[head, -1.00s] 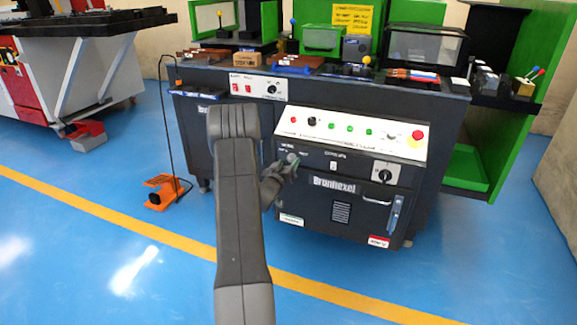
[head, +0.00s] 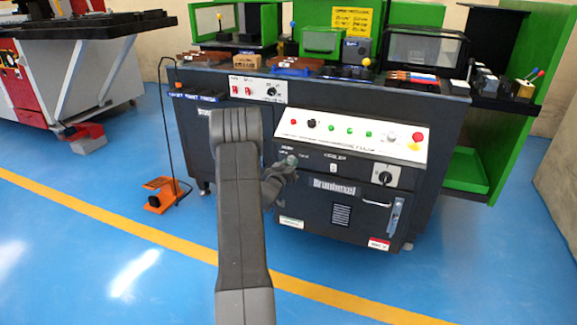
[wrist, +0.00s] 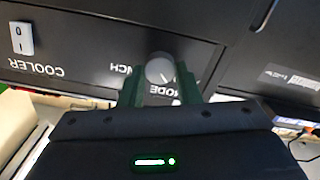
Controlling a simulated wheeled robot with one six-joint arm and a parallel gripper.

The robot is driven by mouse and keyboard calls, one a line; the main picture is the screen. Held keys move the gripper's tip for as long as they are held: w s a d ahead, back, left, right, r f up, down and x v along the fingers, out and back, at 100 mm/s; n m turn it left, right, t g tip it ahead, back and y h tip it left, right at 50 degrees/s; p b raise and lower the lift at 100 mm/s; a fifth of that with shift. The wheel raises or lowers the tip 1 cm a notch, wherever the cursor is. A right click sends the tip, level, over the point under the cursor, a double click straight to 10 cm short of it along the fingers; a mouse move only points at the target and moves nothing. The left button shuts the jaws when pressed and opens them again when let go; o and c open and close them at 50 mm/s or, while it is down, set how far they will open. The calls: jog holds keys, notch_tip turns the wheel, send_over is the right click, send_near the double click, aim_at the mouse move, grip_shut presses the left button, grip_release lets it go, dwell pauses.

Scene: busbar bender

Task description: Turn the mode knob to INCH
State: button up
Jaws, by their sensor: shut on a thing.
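The mode knob (wrist: 158,68) is a small round grey knob on the dark front panel of the bender. In the wrist view it sits between the two green fingertips of my gripper (wrist: 161,82), which is shut on it. The MODE lettering shows upside down between the fingers, partly covered. The letters NCH of the INCH label (wrist: 120,69) show to the left of the knob. A fine mark shows on the knob's face, but I cannot tell for sure which label it points at. In the head view my gripper (head: 289,164) is at the panel's upper left and hides most of the knob.
The white COOLER switch (wrist: 21,38) is to the left in the wrist view. In the head view a sloped white panel (head: 350,136) with buttons is just above my gripper. A rotary switch (head: 385,176) and a handle (head: 396,216) are to the right. Blue floor is clear in front.

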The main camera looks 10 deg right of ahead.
jog(key=shift+f, duration=0.1)
jog(key=m+b, duration=0.4)
jog(key=m, duration=1.3)
jog(key=shift+s+m, duration=0.1)
jog(key=shift+m, duration=0.4)
jog(key=o, duration=1)
jog(key=p+v, duration=0.3)
jog(key=v, duration=1)
jog(key=shift+s+a, duration=0.25)
jog(key=shift+s, duration=0.05)
